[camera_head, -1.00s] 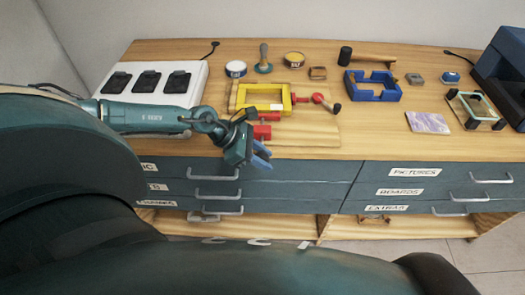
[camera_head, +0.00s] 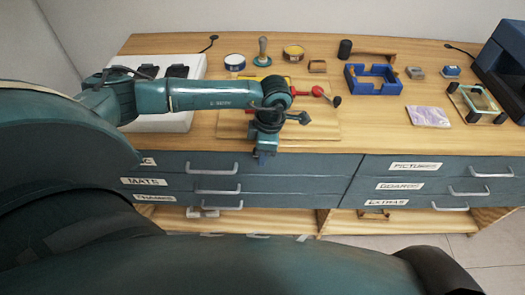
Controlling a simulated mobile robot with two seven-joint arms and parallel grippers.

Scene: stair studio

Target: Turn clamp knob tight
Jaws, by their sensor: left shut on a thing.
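The clamp's red spindle (camera_head: 317,91) and dark end knob (camera_head: 336,101) show in the head view, at the right of the clamp on a pale wooden board (camera_head: 325,127). Its yellow frame is mostly hidden behind my left arm. My left gripper (camera_head: 264,157) points down by the bench's front edge, left of and nearer than the dark knob, apart from it. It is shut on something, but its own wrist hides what. The red parts at the clamp's front are hidden too. My right gripper is out of view.
A blue frame holder (camera_head: 373,88), a dark mallet head (camera_head: 345,49) and a marbled tile (camera_head: 428,117) lie to the right. Several tins and small tools stand behind. A white panel (camera_head: 165,122) is at the left. Labelled drawers with handles (camera_head: 211,168) run below the bench edge.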

